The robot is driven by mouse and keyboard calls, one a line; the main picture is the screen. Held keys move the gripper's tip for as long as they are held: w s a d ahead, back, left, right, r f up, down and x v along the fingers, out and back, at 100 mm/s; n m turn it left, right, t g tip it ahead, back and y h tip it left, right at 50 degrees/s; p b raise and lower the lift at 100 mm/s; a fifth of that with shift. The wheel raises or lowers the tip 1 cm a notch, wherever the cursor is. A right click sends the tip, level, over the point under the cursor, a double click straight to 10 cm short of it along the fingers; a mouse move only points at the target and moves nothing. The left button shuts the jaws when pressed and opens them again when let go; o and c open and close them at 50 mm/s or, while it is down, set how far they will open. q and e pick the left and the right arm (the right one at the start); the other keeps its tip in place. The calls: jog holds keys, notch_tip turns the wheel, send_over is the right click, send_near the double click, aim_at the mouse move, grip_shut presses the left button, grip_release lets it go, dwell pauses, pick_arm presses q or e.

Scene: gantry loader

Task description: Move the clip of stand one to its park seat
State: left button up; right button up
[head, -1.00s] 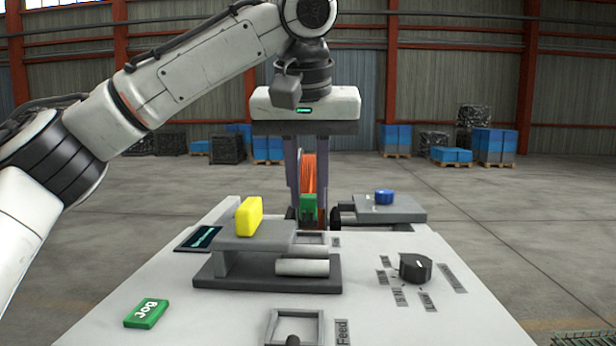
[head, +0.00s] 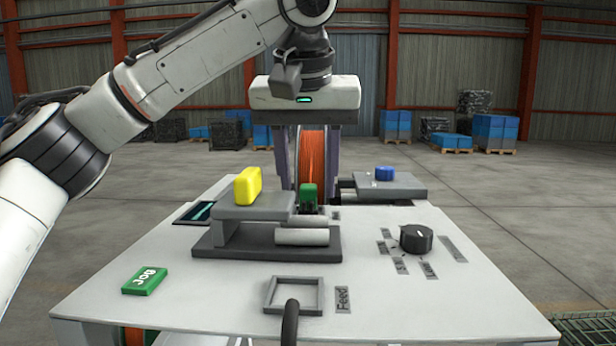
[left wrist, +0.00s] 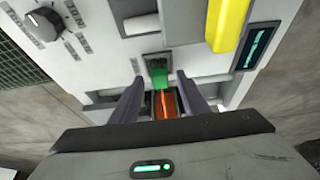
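A green clip-like piece (head: 308,194) stands at the panel's back edge, in front of an orange reel (head: 312,158). It also shows in the left wrist view (left wrist: 158,70). A yellow block (head: 248,185) sits upright on a grey raised stand (head: 240,212). A blue round piece (head: 385,173) sits on another grey stand (head: 410,187) at back right. I cannot tell which belongs to stand one. My right gripper is out of view.
The white panel (head: 400,290) carries a green Jog button (head: 145,280), a black dial (head: 416,238), a small dark screen (head: 195,212) and an empty square frame (head: 270,295) beside a Feed label. A dark curved thing (head: 290,322) rises at the front edge.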

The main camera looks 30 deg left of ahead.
pick_arm(q)
jog(key=p+v, duration=0.2)
jog(key=v, duration=0.8)
jog(key=shift+r, duration=0.2)
